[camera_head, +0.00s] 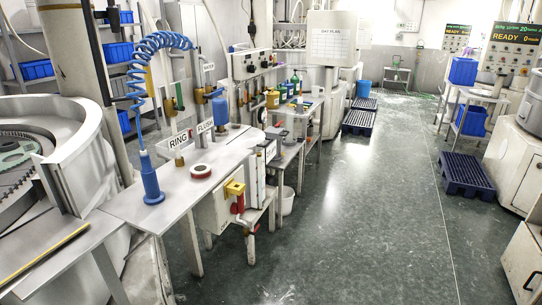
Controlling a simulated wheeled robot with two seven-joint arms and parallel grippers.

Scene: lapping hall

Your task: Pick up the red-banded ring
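A small ring with a red band (201,176) lies flat on the grey metal bench (165,213) at the left. Its centre looks pale. It sits to the right of a blue tool (151,180) that stands upright on the same bench, apart from it. A sign reading "RING" (180,141) stands behind the ring. Neither of my grippers shows in the head view, so I cannot see their state or how far they are from the ring.
A blue coiled hose (140,75) rises from the blue tool. A "FLUSH"-like sign (206,126) stands farther back. A round machine (70,150) borders the bench's left. A box with a yellow part (234,188) hangs at its right edge.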

